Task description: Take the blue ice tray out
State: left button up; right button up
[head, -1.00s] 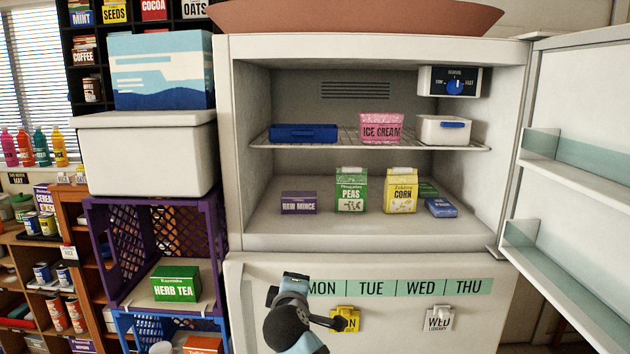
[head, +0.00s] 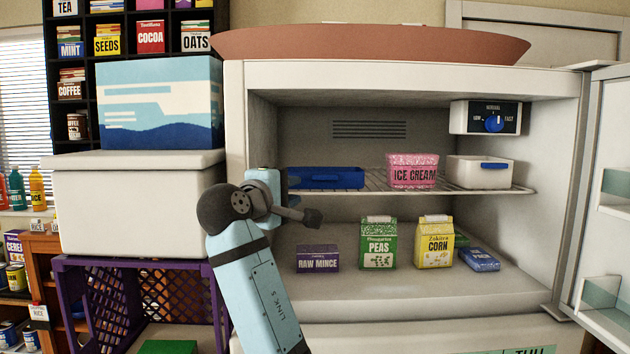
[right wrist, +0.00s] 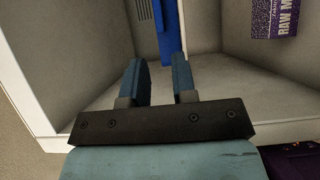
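The blue ice tray (head: 335,178) lies on the wire shelf (head: 375,186) at the left in the open freezer compartment. My right gripper (head: 287,182) is at shelf height by the left side of the opening, just left of the tray; my arm partly hides it. In the right wrist view, the right gripper (right wrist: 160,72) is open, with nothing between its two fingers. The blue tray shows there (right wrist: 168,28) as a narrow strip ahead of the fingertips, apart from them. My left gripper is not in view.
A pink ice cream tub (head: 412,172) and a white bin (head: 478,173) share the shelf. Below stand raw mince (head: 318,258), peas (head: 378,245) and corn (head: 434,245). The freezer's left wall edge (head: 236,130) is close to my arm. The door (head: 612,150) stands open right.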

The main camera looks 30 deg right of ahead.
jog(key=p, duration=0.1)
send_near(326, 178)
jog(key=d, duration=0.2)
jog(key=shift+w+d+p, duration=0.3)
jog(key=shift+w+d, duration=0.6)
jog(key=shift+w, duration=0.1)
jog(key=p+x, duration=0.1)
jog(key=x, duration=0.2)
jog(key=shift+w+d, duration=0.25)
jog(key=shift+d, duration=0.1)
jog(key=shift+w+d, duration=0.1)
jog(key=shift+d, duration=0.15)
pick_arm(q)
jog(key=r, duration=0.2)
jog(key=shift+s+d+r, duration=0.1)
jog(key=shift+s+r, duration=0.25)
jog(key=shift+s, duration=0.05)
pick_arm(e)
jog(key=shift+a, duration=0.1)
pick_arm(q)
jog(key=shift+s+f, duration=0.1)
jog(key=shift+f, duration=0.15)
pick_arm(e)
grip_shut()
